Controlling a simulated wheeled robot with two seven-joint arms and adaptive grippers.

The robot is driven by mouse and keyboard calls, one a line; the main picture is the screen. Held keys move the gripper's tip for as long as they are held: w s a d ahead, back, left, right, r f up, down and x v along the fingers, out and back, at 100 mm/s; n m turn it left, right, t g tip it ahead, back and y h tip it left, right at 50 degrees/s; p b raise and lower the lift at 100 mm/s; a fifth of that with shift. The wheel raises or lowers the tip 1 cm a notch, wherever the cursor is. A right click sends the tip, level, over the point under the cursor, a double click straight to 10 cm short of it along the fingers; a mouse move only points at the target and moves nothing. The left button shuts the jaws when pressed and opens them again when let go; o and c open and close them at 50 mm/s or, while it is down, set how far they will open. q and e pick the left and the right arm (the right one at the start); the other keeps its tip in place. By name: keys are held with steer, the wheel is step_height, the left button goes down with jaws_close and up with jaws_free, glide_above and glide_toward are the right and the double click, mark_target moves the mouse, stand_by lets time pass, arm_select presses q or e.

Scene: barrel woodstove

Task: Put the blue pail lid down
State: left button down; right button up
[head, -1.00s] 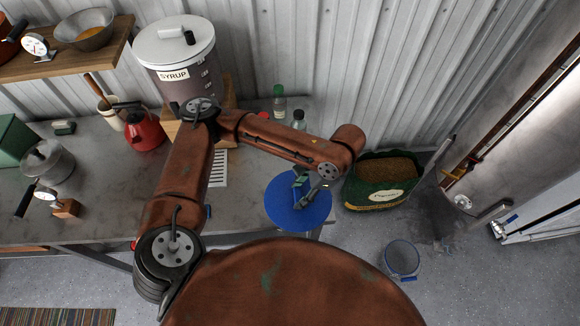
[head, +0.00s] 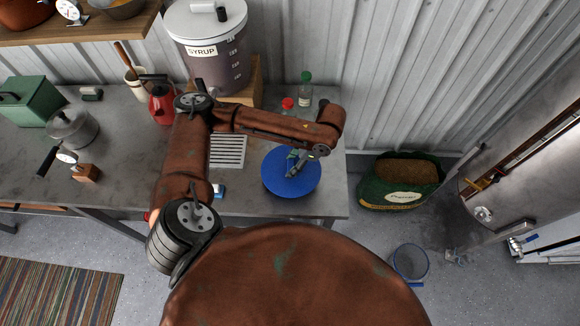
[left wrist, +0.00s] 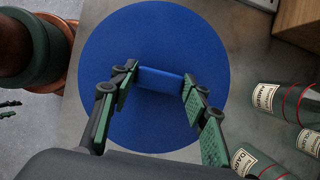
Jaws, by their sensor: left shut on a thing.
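The blue pail lid (head: 277,183) is a flat round disc over the right end of the grey worktable (head: 240,204). My left gripper (head: 294,167) is above it. In the left wrist view, the fingers of my left gripper (left wrist: 160,84) are shut on the bar handle (left wrist: 160,78) in the middle of the lid (left wrist: 150,35). The lid looks level and close to the tabletop; I cannot tell whether it touches. The lid hides the tabletop below it. My right gripper is not in view.
Bottles with red (head: 288,104) and green (head: 305,90) caps stand behind the lid. A white slotted grate (head: 227,151) lies left of it. The syrup container (head: 213,60) stands behind. A pail (head: 410,262) and a green sack (head: 401,184) are on the floor right of the table.

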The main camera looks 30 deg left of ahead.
mark_target(289, 169)
arm_select(q)
steer(key=shift+s+a+f, duration=0.3)
steer(key=shift+f, duration=0.25)
steer(key=shift+s+a+f, duration=0.3)
steer(key=shift+f, duration=0.25)
steer(key=shift+w+d+f, duration=0.1)
steer(key=shift+w+f, duration=0.2)
steer(key=shift+f, duration=0.3)
steer(key=shift+w+f, duration=0.3)
steer(key=shift+f, duration=0.25)
steer(key=shift+s+r, duration=0.1)
steer(key=shift+s, duration=0.25)
steer(key=c, duration=1.5)
jaws_free()
steer(key=shift+w, duration=0.15)
steer(key=shift+c, duration=0.2)
steer(key=shift+o, duration=0.7)
steer(key=o, duration=0.3)
steer(key=v, duration=1.2)
steer(key=shift+p, duration=0.35)
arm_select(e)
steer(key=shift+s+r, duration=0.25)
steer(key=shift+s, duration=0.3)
